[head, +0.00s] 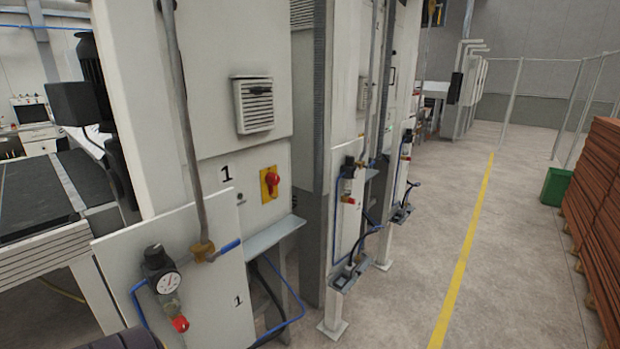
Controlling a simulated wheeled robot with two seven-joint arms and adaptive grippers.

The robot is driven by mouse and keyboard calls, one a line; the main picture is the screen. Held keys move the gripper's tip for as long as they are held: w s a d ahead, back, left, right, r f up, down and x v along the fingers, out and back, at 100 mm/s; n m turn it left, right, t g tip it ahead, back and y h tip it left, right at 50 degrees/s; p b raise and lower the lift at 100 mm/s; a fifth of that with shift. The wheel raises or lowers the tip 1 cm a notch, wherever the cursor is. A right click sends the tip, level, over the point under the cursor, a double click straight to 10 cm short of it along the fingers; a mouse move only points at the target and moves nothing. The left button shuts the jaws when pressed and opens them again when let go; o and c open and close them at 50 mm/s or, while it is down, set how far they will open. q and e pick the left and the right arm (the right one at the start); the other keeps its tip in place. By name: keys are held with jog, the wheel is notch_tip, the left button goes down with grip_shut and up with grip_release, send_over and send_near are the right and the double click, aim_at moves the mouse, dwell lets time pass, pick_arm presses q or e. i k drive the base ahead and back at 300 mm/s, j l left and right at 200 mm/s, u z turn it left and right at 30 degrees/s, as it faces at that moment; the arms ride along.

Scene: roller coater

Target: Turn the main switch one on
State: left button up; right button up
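The main switch one (271,181) is a red rotary knob on a yellow plate. It sits on the white cabinet panel (240,215) marked with a black "1", left of the picture's middle. The knob looks roughly upright, but its exact position is too small to tell. Nothing touches it. Neither of my grippers shows in the head view.
A lower white panel (215,285) with a pressure gauge (168,283) and blue hoses stands in front of the cabinet. A grey shelf (262,238) juts out below the switch. Open floor (400,310) and a yellow line (463,265) lie to the right. Stacked brown boards (597,215) stand far right.

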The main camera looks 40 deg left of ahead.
aim_at(273, 180)
jog(key=i+z, duration=0.1)
jog(key=i, duration=0.7)
jog(key=i+l+u, duration=0.1)
jog(key=i+u, duration=0.2)
jog(key=i+l+u, duration=0.3)
jog(key=i, duration=0.15)
jog(key=i+l+u, duration=0.15)
jog(key=u, duration=0.3)
jog(key=i+l+u, duration=0.55)
jog(key=u, duration=0.3)
jog(key=i+l+u, duration=0.15)
jog(key=l+u, duration=0.5)
jog(key=l, duration=0.15)
jog(key=i+l+u, duration=0.2)
jog(key=l, duration=0.2)
jog(key=k, duration=0.1)
